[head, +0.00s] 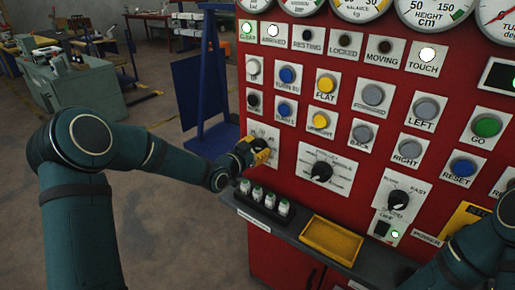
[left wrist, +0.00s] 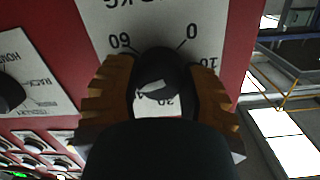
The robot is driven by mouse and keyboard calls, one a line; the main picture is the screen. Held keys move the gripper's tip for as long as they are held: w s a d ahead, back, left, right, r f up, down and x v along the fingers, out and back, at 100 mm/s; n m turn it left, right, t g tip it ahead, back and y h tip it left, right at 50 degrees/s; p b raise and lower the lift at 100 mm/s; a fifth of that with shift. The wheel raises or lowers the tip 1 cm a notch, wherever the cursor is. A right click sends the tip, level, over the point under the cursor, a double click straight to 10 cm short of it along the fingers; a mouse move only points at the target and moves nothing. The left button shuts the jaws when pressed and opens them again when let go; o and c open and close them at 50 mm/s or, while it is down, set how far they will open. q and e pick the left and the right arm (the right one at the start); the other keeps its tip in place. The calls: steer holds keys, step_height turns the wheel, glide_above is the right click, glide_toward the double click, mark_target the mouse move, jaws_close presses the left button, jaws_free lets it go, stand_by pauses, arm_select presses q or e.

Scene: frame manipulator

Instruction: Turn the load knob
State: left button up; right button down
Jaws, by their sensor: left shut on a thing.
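The load knob (left wrist: 155,68) is black and round with a pale pointer mark. It sits on a white dial plate (left wrist: 117,22) marked with numbers from 0 to 60, upside down in the left wrist view. My left gripper (left wrist: 157,88) has its orange-brown fingers on both sides of the knob and is shut on it. In the head view my left gripper (head: 254,152) is at the left edge of the red panel and hides the knob. Part of the knob's plate (head: 262,131) shows above it. My right arm shows at the lower right, but its gripper is out of view.
The red panel (head: 290,210) carries several buttons, lamps and gauges. A mode knob (head: 321,171) is right of my left gripper. A speed knob (head: 398,199) is farther right. Small bottles (head: 270,201) and a yellow tray (head: 331,240) are on the ledge below.

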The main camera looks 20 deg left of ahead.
stand_by(0.4)
arm_select(q)
steer(key=o, duration=1.2)
steer(key=shift+w, duration=0.1)
steer(key=v, duration=1.2)
